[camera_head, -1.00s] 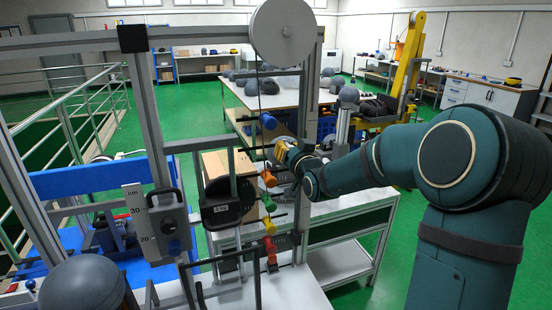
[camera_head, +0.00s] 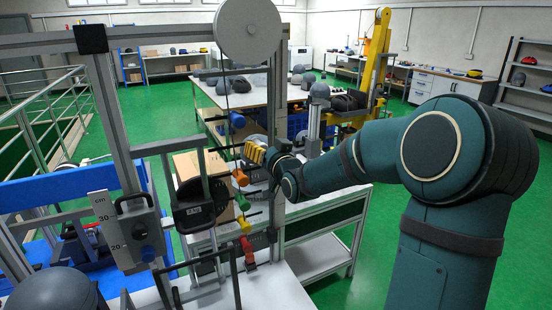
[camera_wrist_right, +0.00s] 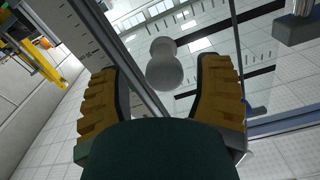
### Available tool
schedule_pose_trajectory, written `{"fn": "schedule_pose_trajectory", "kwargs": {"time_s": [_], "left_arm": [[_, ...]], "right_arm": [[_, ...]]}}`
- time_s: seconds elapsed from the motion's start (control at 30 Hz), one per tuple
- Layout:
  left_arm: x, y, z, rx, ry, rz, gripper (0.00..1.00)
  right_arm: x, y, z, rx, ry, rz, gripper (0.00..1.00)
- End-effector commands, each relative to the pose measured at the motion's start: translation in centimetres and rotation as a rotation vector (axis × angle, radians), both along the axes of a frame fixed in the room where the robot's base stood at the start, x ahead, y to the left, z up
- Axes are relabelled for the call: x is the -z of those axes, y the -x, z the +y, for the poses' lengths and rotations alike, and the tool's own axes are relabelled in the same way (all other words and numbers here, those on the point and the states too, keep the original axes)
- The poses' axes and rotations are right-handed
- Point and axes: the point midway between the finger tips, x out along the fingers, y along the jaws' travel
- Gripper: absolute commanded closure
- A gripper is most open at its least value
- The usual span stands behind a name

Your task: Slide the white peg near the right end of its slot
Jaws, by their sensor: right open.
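The white peg (camera_wrist_right: 165,65) is a pale, rounded knob in the right wrist view, standing out from a panel with dark slots (camera_wrist_right: 235,80). It lies between the spread fingers of my right gripper (camera_wrist_right: 158,68), with a gap to each finger. I cannot tell how far its head reaches in between them. In the head view my right gripper (camera_head: 256,153) is at the tower's right side, just above an orange-red knob (camera_head: 240,178), and I cannot make out the white peg there. My left gripper is not in view.
The tower frame (camera_head: 112,120) carries a large pale wheel (camera_head: 248,30) on top. Green (camera_head: 243,202), yellow (camera_head: 245,227) and blue (camera_head: 237,120) knobs sit close below and above my right gripper. A metal upright (camera_wrist_right: 130,60) stands left of the peg.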

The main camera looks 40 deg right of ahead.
Motion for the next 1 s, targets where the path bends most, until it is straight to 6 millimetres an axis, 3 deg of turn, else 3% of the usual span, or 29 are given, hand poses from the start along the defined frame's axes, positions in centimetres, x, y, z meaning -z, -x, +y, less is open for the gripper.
{"fn": "schedule_pose_trajectory", "kwargs": {"time_s": [0.2, 0.43, 0.63, 1.0], "left_arm": [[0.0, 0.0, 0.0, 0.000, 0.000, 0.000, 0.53], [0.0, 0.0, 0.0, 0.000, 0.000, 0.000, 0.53], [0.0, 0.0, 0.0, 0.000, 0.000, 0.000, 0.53], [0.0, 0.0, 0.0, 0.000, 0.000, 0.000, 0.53]], "right_arm": [[-0.1, 4.6, 0.9, 0.004, 0.000, -0.002, 0.35], [-0.1, 8.2, 1.8, 0.005, 0.000, -0.003, 0.35], [-0.1, 9.5, 2.1, 0.005, 0.000, -0.003, 0.35], [-0.1, 9.6, 2.1, 0.005, 0.001, -0.003, 0.35]]}}
